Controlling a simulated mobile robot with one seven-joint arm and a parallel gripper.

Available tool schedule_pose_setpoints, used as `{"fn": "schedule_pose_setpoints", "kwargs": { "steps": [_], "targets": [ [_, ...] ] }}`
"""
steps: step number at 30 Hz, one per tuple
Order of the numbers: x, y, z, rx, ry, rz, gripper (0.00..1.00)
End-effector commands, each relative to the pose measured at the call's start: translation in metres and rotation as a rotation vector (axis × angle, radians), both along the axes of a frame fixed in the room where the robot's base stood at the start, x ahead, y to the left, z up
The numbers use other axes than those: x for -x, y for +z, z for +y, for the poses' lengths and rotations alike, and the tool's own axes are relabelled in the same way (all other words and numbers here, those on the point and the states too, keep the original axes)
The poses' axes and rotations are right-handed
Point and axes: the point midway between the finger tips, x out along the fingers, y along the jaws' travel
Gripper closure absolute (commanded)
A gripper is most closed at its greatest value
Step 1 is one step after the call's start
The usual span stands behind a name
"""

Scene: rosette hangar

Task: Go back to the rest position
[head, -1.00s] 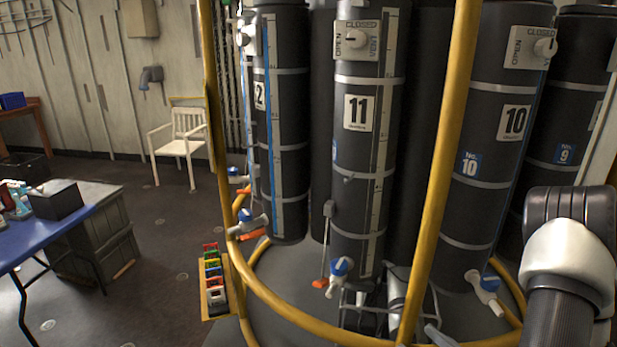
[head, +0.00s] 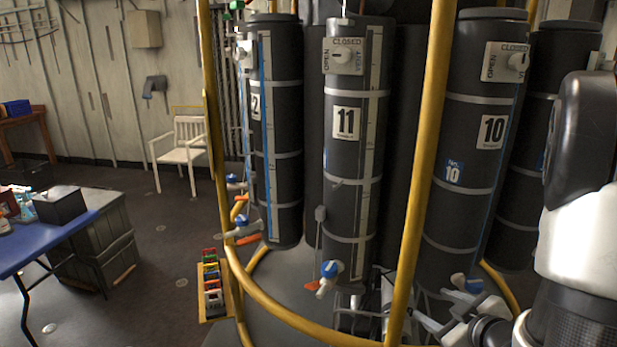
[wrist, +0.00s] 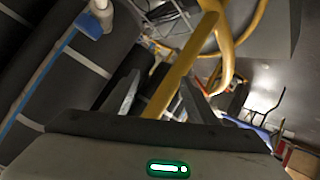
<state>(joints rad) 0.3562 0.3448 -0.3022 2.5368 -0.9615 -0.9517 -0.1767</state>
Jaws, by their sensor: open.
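My gripper (head: 440,322) is at the bottom right of the head view, among the valves at the foot of the dark cylinders. In the wrist view my gripper (wrist: 162,88) has its two fingers apart with nothing held between them. A yellow rail (wrist: 182,75) passes beyond the fingers. Cylinder 11 (head: 344,175) stands upright in the middle of the head view, and cylinder 10 (head: 468,185) is to its right. A blue and white valve (head: 330,270) is at the foot of cylinder 11. My arm covers part of the right side.
Yellow posts (head: 432,150) and a curved yellow rail (head: 285,318) stand in front of the cylinders. A small rack of coloured items (head: 212,285) is at the rail's left. A blue table (head: 50,238), crates (head: 105,250) and a white chair (head: 186,145) are left. Floor between is clear.

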Motion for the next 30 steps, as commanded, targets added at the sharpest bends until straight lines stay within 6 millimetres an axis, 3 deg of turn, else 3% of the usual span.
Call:
{"fn": "schedule_pose_setpoints", "kwargs": {
  "steps": [1, 5, 8, 12, 18, 21, 24, 30],
  "targets": [
    [-0.009, 0.028, -0.005, 0.043, -0.059, 0.009, 0.47],
    [-0.006, 0.078, -0.014, 0.069, -0.248, 0.084, 0.47],
    [0.015, 0.113, -0.005, 0.028, -0.376, 0.151, 0.47],
    [0.065, 0.151, 0.033, -0.093, -0.499, 0.275, 0.47],
    [0.148, 0.176, 0.103, -0.257, -0.531, 0.471, 0.47],
    [0.174, 0.180, 0.123, -0.295, -0.521, 0.534, 0.47],
    [0.187, 0.181, 0.133, -0.312, -0.516, 0.567, 0.47],
    [0.188, 0.181, 0.134, -0.313, -0.516, 0.572, 0.47]
  ]
}}
